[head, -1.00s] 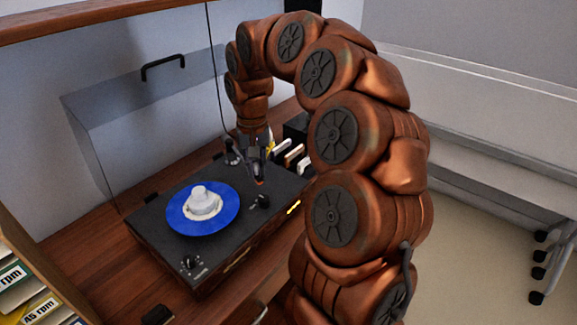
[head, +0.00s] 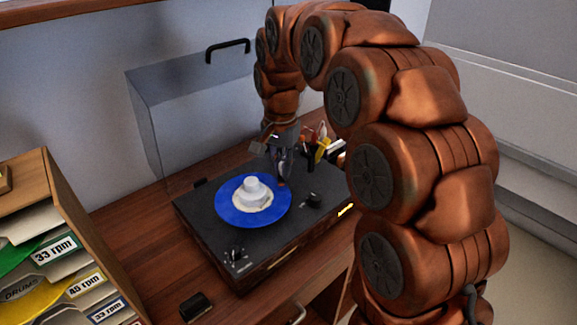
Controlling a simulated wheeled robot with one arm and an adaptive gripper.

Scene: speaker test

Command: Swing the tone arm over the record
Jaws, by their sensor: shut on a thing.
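The turntable (head: 210,231) is a dark box on the wooden desk. A small blue record (head: 232,213) lies on it, with a white round piece (head: 254,189) at its centre. My gripper (head: 284,174) points down at the record's far right edge. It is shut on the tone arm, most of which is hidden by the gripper. A small reddish tip (head: 283,184) shows just below the fingers, at the record's edge. I cannot tell its height above the record.
The clear dust cover (head: 190,100) stands open behind the turntable. A rack of labelled record sleeves (head: 60,250) stands at the left. Several small items (head: 322,146) are behind the gripper at right. A small black object (head: 195,307) lies in front.

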